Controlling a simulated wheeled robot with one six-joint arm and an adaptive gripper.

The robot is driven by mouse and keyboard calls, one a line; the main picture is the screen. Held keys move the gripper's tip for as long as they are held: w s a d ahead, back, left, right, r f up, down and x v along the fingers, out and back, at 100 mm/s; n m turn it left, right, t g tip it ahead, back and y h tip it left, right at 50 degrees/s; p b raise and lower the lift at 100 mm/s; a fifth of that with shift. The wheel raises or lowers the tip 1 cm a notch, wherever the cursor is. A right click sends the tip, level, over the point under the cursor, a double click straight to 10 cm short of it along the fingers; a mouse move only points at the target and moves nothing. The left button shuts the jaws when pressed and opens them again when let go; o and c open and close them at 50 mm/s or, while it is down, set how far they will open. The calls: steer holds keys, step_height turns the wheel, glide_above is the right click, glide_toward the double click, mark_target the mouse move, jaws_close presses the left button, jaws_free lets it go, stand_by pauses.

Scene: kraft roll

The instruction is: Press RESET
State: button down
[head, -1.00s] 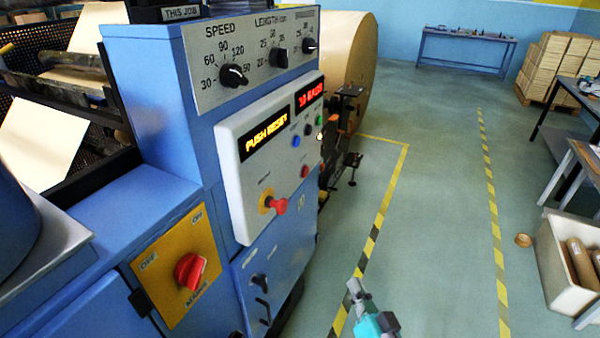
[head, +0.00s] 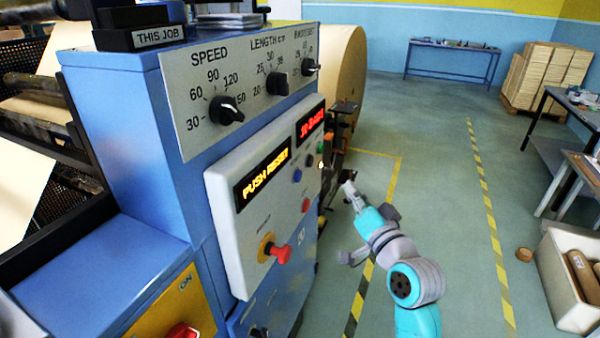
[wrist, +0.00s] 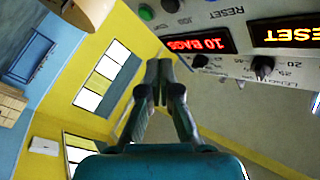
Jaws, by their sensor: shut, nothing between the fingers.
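The control panel (head: 240,195) on the blue machine shows a lit yellow display (head: 263,180) reading PUSH RESET. A blue button (head: 297,175) sits below the displays, left of a black one (head: 309,160). In the wrist view the RESET label (wrist: 226,12) is at the top edge, beside the JOG label; its button is cut off. From the order of the buttons, the blue one appears to be RESET. My gripper (head: 347,187) is shut and empty, in the air right of the panel. Its closed fingertips (wrist: 159,68) show in the wrist view, apart from the panel.
A red knob on a yellow collar (head: 280,254) and a red button (head: 305,205) stick out lower on the panel. Rotary knobs (head: 226,110) are above. A large kraft roll (head: 342,75) stands behind. The floor aisle to the right is clear.

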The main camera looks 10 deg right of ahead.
steer(key=shift+w+a+r, duration=0.1)
stand_by(0.3)
steer(key=w+a, duration=0.5)
steer(key=a, duration=0.2)
stand_by(0.4)
steer(key=shift+w+a, duration=0.15)
stand_by(1.3)
steer(key=shift+w+a, duration=0.1)
steer(key=shift+a, duration=0.05)
steer(key=shift+w+a, duration=0.3)
steer(key=shift+a, duration=0.1)
stand_by(0.8)
steer(key=shift+s+d, duration=0.1)
steer(key=shift+d, duration=0.05)
stand_by(0.3)
steer(key=shift+s+d, duration=0.45)
steer(key=shift+d, duration=0.1)
steer(key=shift+s+d, duration=0.75)
steer(key=shift+d, duration=0.3)
steer(key=shift+s+d, duration=0.7)
steer(key=shift+d, duration=0.3)
